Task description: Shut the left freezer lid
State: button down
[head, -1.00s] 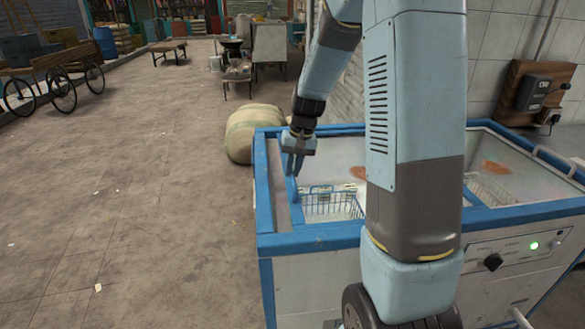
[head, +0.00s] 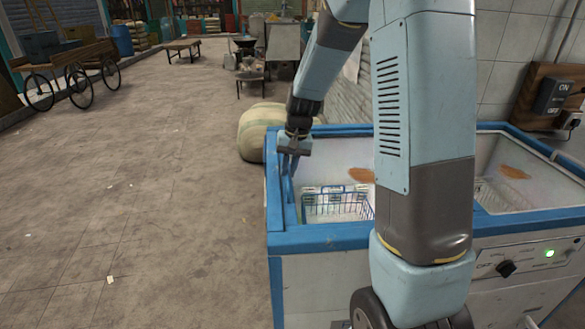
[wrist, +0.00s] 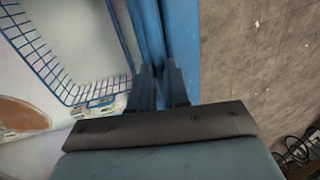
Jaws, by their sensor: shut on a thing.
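The chest freezer (head: 330,240) has a white body and a blue rim. Its left compartment is open from above, and a blue wire basket (head: 338,205) shows inside. My gripper (head: 290,168) points down at the compartment's left side. Its fingers are closed on a narrow blue bar (head: 290,205), which looks like the edge of the left freezer lid. In the wrist view my gripper (wrist: 160,82) straddles blue edging, with the basket (wrist: 62,80) to its left and floor to its right. How far the lid extends cannot be made out. My arm hides the freezer's middle.
The right compartment (head: 505,180) also shows its inside. A control panel (head: 525,262) with a knob and green light is on the freezer's front. A pale sack (head: 262,132) stands behind the freezer's left corner.

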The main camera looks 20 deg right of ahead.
jog(key=shift+a, duration=0.3)
jog(key=c, duration=1.1)
grip_release()
jog(key=shift+d+r, duration=0.1)
notch_tip(320, 180, up, 13)
jog(key=d, duration=0.2)
jog(key=shift+s+d, duration=0.2)
jog(key=shift+d, duration=0.1)
jog(key=shift+r, duration=0.1)
